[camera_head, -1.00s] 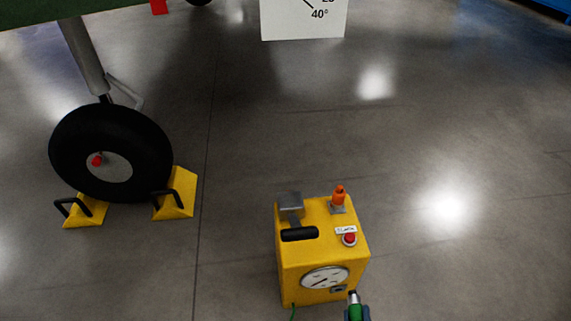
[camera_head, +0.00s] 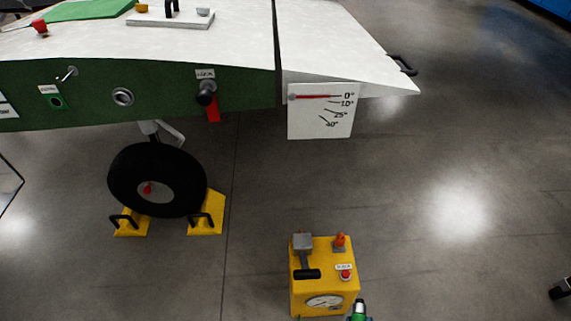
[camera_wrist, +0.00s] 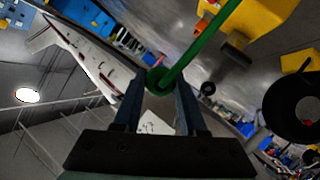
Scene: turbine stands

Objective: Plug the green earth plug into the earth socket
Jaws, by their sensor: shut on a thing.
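My gripper (camera_wrist: 160,98) is shut on the green earth plug (camera_wrist: 157,80), which sits between its two fingers in the wrist view. A green cable (camera_wrist: 205,45) runs from the plug to the upper right. In the head view the plug (camera_head: 359,309) shows at the bottom edge, its grey tip pointing up, in front of the yellow cart's right side. The earth socket (camera_head: 56,102) is a dark round hole with a green surround under a small label, on the green panel at the left. The plug is well apart from it.
The yellow cart (camera_head: 312,284) with a gauge, lever and red button stands at bottom centre. A black wheel (camera_head: 130,180) between yellow chocks (camera_head: 205,215) is at left. A white angle plate (camera_head: 320,122) hangs below the wing edge. The floor at right is mostly clear.

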